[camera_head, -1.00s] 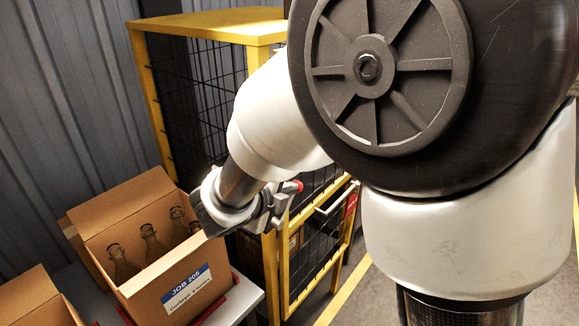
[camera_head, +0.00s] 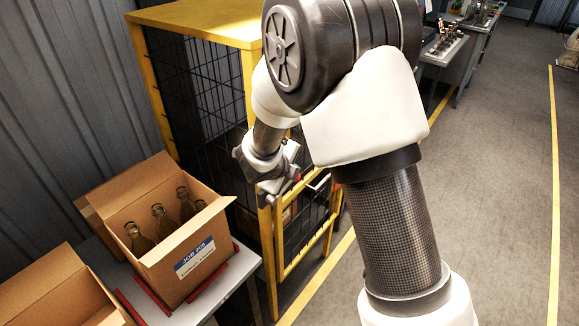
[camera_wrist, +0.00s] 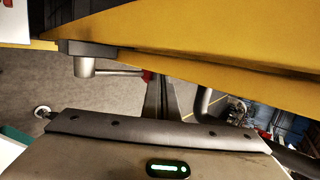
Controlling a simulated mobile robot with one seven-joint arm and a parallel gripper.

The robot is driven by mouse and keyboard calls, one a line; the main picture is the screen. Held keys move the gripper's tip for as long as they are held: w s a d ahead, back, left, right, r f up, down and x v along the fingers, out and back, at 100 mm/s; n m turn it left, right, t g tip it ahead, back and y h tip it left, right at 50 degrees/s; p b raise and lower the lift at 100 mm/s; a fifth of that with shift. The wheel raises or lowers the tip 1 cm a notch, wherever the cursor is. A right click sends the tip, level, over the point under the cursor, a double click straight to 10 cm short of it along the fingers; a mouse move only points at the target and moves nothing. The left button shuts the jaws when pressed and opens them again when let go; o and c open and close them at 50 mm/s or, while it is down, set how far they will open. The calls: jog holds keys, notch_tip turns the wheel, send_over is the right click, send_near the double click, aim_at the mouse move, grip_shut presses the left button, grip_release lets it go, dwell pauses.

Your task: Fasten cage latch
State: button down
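The yellow-framed cage (camera_head: 200,24) with black mesh stands in the middle of the head view. My gripper (camera_head: 277,186) is at its front corner post, beside the cage door (camera_head: 312,215). In the wrist view a yellow frame bar (camera_wrist: 220,35) crosses the top. The latch (camera_wrist: 84,67) shows there as a dark block with a grey round pin and a thin rod ending in red. My gripper body fills the bottom of that view, below and apart from the pin. Its fingertips are not clear, so I cannot tell its opening or any contact.
An open carton (camera_head: 205,240) of brown bottles stands on a grey table left of the cage. Another open carton (camera_head: 62,285) is at lower left. The floor to the right is clear, with yellow lines. Workbenches (camera_head: 445,48) stand at the back right.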

jog(key=shift+w+d+f, duration=0.3)
jog(key=shift+f, duration=0.35)
jog(key=p+v, duration=0.3)
jog(key=v, duration=1.4)
jog(key=shift+s+r, duration=0.15)
